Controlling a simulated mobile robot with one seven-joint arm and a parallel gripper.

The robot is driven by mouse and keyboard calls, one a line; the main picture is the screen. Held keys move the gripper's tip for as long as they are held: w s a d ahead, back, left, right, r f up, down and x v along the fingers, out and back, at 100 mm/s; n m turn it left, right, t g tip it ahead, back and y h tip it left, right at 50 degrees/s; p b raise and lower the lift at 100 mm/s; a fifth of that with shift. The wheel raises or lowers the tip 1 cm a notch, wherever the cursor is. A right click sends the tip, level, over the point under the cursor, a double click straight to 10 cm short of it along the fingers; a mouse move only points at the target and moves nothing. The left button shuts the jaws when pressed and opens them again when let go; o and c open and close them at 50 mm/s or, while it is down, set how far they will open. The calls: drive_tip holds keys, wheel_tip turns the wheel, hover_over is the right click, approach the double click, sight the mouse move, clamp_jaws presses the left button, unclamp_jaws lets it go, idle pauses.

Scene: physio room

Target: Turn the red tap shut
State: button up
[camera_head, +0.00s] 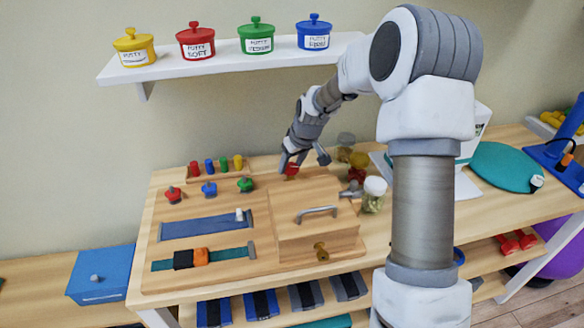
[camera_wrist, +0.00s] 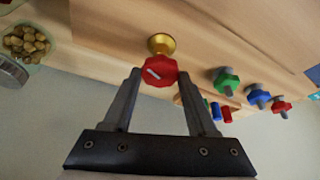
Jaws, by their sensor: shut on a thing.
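The red tap (camera_wrist: 158,71) is a red ribbed knob with a pale pointer mark, on a round brass base (camera_wrist: 162,43) fixed to wood. In the head view the red tap (camera_head: 291,169) shows at the top of the wooden box (camera_head: 318,240), partly hidden by my gripper (camera_head: 292,160). In the wrist view my gripper (camera_wrist: 160,76) has one finger on each side of the knob and is shut on it. The pointer mark lies at a slant.
Red (camera_head: 173,195), blue (camera_head: 209,189) and green (camera_head: 245,184) knobs stand on the board at left, with small coloured pegs behind. Jars (camera_head: 373,194) stand close right of the box. A shelf (camera_head: 230,60) with several putty pots hangs above.

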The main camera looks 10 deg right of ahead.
drive_tip(key=m, duration=0.2)
drive_tip(key=m+h+b, duration=0.1)
drive_tip(key=m, duration=0.1)
drive_tip(key=m+h, duration=0.1)
drive_tip(key=m, duration=0.1)
drive_tip(key=shift+a+b, duration=0.3)
drive_tip(key=m+h, duration=0.1)
drive_tip(key=m, duration=0.2)
drive_tip(key=shift+r+m+h, duration=0.1)
drive_tip(key=shift+m+h, duration=0.3)
drive_tip(key=shift+m+g+h+p, duration=0.4)
drive_tip(key=shift+m+h+p, duration=0.15)
drive_tip(key=shift+m, duration=1.05)
drive_tip(key=o, duration=1.4)
drive_tip(key=shift+c, duration=0.2)
drive_tip(key=p+v, duration=0.2)
drive_tip(key=v, duration=1.5)
drive_tip(key=shift+w+r, duration=0.15)
drive_tip(key=shift+w, duration=0.05)
